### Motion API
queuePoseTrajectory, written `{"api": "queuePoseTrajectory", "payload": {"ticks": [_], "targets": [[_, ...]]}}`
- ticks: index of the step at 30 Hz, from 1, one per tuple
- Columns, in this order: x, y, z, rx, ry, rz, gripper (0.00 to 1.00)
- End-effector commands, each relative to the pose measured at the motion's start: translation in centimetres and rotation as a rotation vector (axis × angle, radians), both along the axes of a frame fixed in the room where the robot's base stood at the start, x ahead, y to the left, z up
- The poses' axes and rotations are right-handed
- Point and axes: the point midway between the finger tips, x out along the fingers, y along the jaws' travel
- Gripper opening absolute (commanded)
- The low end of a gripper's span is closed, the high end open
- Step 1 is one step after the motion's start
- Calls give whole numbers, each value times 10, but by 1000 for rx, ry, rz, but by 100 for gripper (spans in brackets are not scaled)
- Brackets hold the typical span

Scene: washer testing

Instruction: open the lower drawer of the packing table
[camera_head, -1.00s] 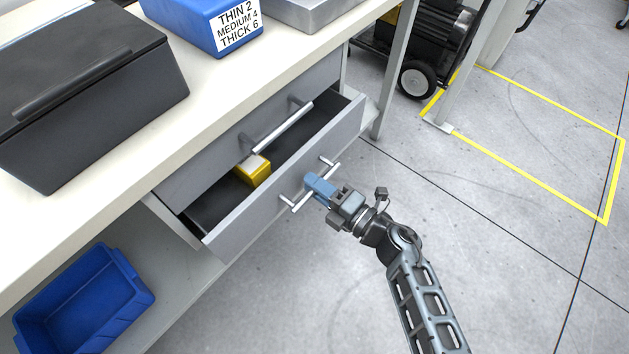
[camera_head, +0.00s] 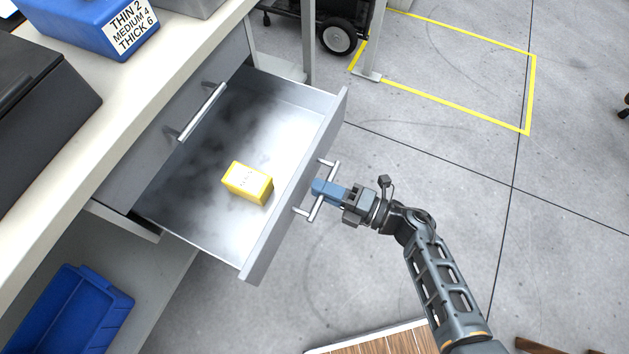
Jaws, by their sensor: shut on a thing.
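The lower drawer (camera_head: 294,197) of the packing table (camera_head: 150,62) stands far out, and its metal inside shows. A yellow box (camera_head: 247,182) with a pale label lies on the drawer floor, nearer the front panel. My gripper (camera_head: 322,190) is shut on the middle of the lower drawer's bar handle (camera_head: 330,175), with its blue fingers around the bar. The fingers hide part of the handle. The upper drawer (camera_head: 165,140), with its own bar handle (camera_head: 202,111), is closed above it.
A black case (camera_head: 40,85) and a blue labelled bin (camera_head: 95,25) stand on the tabletop. Another blue bin (camera_head: 75,310) sits on the lower shelf. A wooden pallet-like surface (camera_head: 375,338) lies at the bottom edge. The floor right of my arm is mostly clear.

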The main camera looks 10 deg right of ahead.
Motion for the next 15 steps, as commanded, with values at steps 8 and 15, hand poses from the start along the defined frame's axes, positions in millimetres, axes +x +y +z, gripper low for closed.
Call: {"api": "queuePoseTrajectory", "payload": {"ticks": [8, 15], "targets": [[-2, -1, -2, -1, 2, 2, 0], [-2, -1, -1, -1, 2, 1, 34]]}}
